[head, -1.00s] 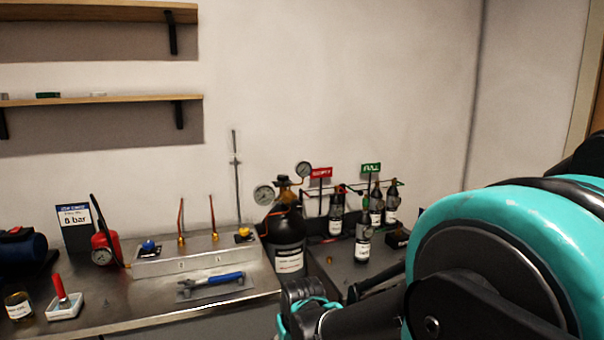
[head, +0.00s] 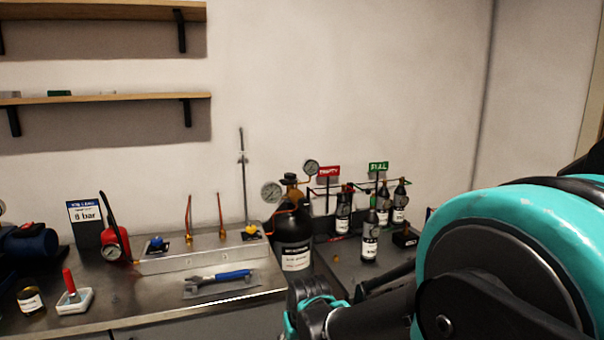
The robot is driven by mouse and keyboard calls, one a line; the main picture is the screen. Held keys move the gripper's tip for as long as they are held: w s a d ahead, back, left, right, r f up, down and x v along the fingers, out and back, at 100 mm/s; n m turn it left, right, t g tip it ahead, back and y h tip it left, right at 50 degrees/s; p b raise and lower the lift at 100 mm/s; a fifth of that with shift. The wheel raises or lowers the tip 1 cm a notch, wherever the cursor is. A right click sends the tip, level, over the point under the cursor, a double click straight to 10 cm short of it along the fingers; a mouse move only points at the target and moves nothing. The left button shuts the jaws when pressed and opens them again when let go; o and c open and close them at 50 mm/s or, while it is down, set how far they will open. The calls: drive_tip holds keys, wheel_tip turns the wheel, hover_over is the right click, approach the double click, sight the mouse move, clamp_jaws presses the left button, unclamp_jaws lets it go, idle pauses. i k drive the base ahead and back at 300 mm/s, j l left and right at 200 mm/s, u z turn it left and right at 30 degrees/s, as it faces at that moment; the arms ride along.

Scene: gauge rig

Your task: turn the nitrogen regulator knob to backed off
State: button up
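A large dark cylinder (head: 293,234) with a white label stands upright at the middle of the bench. A brass regulator (head: 291,187) with two round gauges sits on its top, one gauge (head: 271,192) to the left and one (head: 311,167) to the upper right. The regulator knob is too small to tell apart, and its setting cannot be read. My arm, teal and black, fills the lower right. Its end (head: 315,308) shows low in front of the cylinder's foot, apart from the regulator. The fingertips are not clearly visible.
A metal manifold block (head: 200,252) with blue and yellow valves stands left of the cylinder, a blue-handled wrench (head: 220,277) before it. A red gauge device (head: 116,243) and an "8 bar" sign (head: 86,222) stand further left.

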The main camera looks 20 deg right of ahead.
sight(303, 203)
drive_tip(key=i+l, duration=0.15)
drive_tip(key=l, duration=0.15)
drive_tip(key=i+l, duration=0.15)
drive_tip(key=l, duration=0.2)
drive_tip(key=i+l, duration=0.15)
drive_tip(key=l, duration=0.15)
drive_tip(key=i+l, duration=0.15)
drive_tip(key=l, duration=0.2)
